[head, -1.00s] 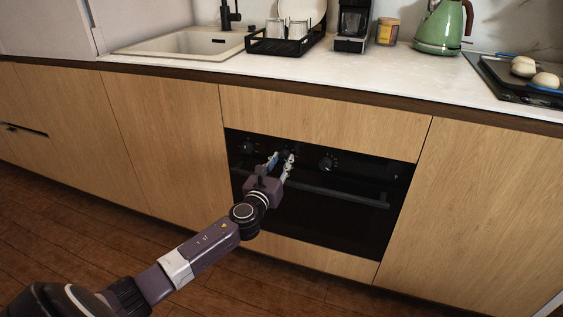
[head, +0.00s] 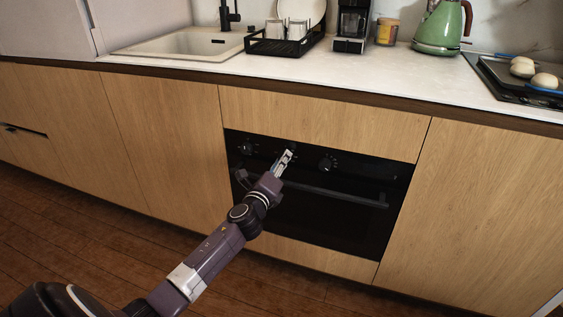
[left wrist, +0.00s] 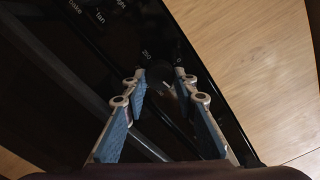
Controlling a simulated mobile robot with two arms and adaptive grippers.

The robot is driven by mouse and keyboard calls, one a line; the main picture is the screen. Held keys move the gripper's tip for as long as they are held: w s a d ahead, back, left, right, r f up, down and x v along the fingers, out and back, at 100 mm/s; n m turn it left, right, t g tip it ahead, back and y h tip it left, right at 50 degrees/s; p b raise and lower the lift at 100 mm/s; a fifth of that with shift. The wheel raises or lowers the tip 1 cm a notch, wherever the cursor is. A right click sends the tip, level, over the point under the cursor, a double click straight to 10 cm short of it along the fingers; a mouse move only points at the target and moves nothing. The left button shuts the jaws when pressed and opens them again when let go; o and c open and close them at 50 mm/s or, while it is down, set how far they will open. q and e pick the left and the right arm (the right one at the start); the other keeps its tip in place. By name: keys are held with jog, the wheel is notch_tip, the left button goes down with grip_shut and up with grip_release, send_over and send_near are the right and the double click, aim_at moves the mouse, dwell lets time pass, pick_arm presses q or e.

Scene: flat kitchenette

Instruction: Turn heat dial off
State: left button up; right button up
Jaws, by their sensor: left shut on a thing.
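The black oven (head: 330,215) is set in the wooden cabinets, with several controls along its top panel. My left gripper (head: 285,158) is at the middle dial (head: 291,149), shut on it. In the left wrist view, my gripper's fingertips (left wrist: 160,80) lie on either side of the dark dial (left wrist: 166,88), which carries a pale pointer mark. The dial's exact setting is hard to read. My right gripper is not in view.
Other dials sit to the left (head: 247,148) and right (head: 328,164). The oven handle (head: 340,194) runs across just below the dials. The counter (head: 400,75) above holds a green kettle (head: 440,28) and a dish rack (head: 285,42). The floor in front is clear.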

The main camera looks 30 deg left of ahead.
pick_arm(q)
jog(key=shift+r+n+p, duration=0.1)
jog(key=shift+n+p, duration=2.5)
jog(key=shift+n, duration=5.5)
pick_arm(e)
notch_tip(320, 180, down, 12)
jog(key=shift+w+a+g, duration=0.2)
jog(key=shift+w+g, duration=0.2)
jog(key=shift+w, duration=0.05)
pick_arm(q)
jog(key=o, duration=1.2)
jog(key=shift+a, duration=0.1)
jog(key=shift+c, duration=0.2)
jog(key=shift+s, duration=0.15)
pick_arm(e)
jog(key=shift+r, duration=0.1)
pick_arm(q)
jog(key=v, duration=1.2)
